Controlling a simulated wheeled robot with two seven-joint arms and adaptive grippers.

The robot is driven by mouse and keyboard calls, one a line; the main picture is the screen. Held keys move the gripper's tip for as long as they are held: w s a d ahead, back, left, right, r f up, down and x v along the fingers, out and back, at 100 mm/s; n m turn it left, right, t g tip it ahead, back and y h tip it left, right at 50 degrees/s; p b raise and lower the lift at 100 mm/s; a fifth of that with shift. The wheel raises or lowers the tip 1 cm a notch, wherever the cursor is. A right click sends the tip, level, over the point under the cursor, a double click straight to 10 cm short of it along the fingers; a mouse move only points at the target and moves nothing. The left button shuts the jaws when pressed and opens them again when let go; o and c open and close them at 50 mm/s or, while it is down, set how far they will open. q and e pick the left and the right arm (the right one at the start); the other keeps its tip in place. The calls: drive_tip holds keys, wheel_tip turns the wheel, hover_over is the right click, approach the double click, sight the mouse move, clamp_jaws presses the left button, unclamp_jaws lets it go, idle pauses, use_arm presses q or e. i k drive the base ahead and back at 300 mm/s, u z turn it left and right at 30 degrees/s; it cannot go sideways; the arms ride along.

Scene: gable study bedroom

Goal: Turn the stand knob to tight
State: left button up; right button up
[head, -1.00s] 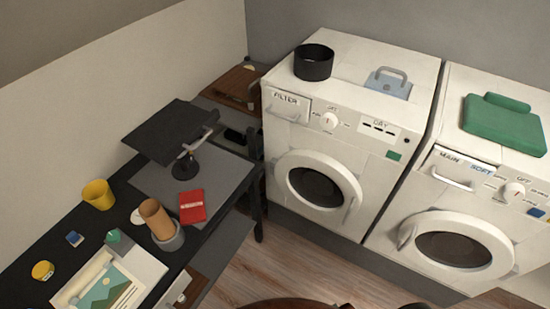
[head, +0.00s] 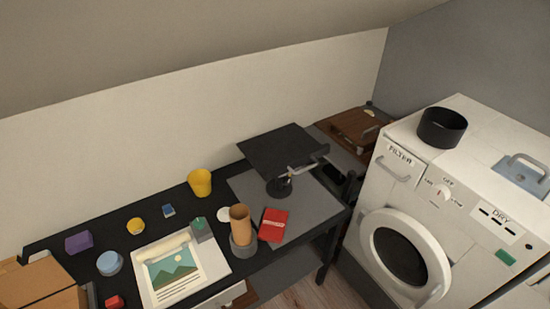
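A black stand (head: 283,152) with a flat tilted plate stands on a grey mat (head: 314,206) at the right part of the black desk. Its short post rises from a round black base (head: 280,187). A light grey lever-like piece (head: 305,168) sticks out to the right below the plate; it may be the stand knob, but its setting is too small to tell. Neither of my grippers shows in the head view.
A red book (head: 273,225), a grey holder with a tan cylinder (head: 241,225), a yellow cup (head: 200,182) and a picture sheet (head: 175,272) lie on the desk (head: 120,238). A white dryer (head: 412,215) with a black pot (head: 442,128) stands to the right.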

sight(286, 181)
drive_tip(key=u, duration=1)
drive_tip(key=k, duration=0.45)
drive_tip(key=z, duration=0.9)
